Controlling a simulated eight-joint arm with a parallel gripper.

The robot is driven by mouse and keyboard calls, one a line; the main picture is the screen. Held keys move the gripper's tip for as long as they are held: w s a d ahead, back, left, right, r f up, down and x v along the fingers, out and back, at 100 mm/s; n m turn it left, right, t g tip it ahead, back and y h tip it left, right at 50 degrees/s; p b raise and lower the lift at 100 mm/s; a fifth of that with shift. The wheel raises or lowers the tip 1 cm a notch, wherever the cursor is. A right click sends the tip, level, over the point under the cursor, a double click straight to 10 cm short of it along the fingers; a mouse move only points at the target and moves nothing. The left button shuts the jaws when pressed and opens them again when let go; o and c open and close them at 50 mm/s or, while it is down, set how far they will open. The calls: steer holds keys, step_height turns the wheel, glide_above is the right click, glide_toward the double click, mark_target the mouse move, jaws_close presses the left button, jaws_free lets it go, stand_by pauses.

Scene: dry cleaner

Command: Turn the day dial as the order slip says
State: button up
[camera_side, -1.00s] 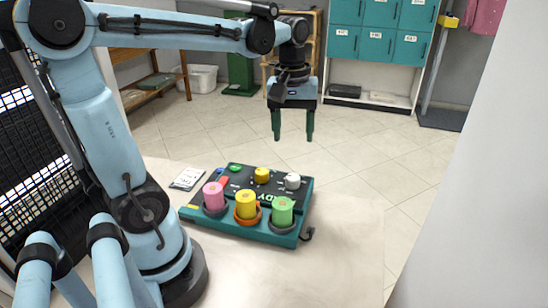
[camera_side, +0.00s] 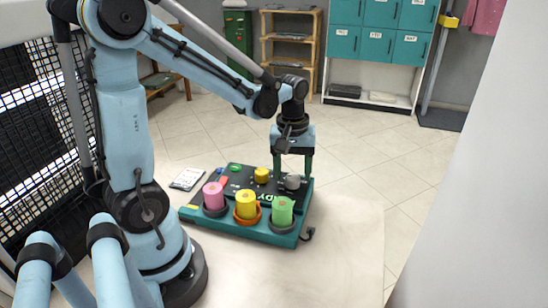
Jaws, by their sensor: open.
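A teal control box (camera_side: 232,227) with a dark top lies on the pale table. Its top carries a yellow knob (camera_side: 261,175) and a grey knob (camera_side: 292,182) toward the back right. I cannot tell from this view which knob is the day dial. A small white slip (camera_side: 187,179) with dark print, too small to read, lies left of the box. My gripper (camera_side: 293,174) points down over the grey knob, open, with one green finger on each side of it. I cannot tell whether the fingers touch the knob.
A pink spool (camera_side: 213,195), a yellow spool (camera_side: 246,204) and a green spool (camera_side: 282,211) stand upright along the box's front edge, close to the knobs. The table (camera_side: 345,240) is clear to the right. Teal lockers (camera_side: 375,45) and a wooden shelf (camera_side: 291,52) stand far behind.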

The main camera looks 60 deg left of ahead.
steer(key=shift+f, duration=0.6)
steer(key=c, duration=1)
steer(key=shift+c, duration=0.2)
steer(key=m, duration=0.4)
steer(key=shift+m, duration=2.3)
